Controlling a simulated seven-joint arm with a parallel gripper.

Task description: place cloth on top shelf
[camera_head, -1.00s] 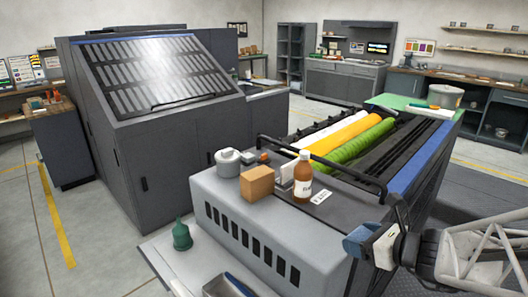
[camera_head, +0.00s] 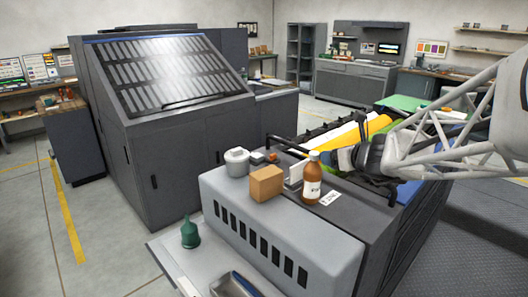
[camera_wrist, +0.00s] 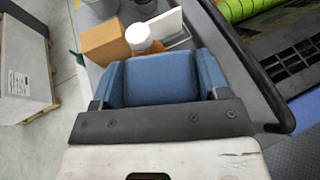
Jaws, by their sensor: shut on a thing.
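My gripper (camera_head: 336,160) is beside the brown bottle, over the right part of the grey press. In the wrist view it is shut on a wide blue thing (camera_wrist: 156,78), which looks like the folded cloth. Its blue matches the finger sides, so its exact edges are hard to tell. A tall dark shelf unit (camera_head: 300,58) stands against the back wall. Wall shelves (camera_head: 490,32) hang at the upper right with small items on them. I cannot tell which is the top shelf of the task.
A brown bottle (camera_head: 312,176), a cardboard box (camera_head: 266,183) and a grey pot (camera_head: 237,162) stand on the press (camera_head: 285,228). A black rail (camera_wrist: 250,70) runs close to my gripper's right. A green funnel (camera_head: 190,233) stands on the lower ledge. Open floor lies at left.

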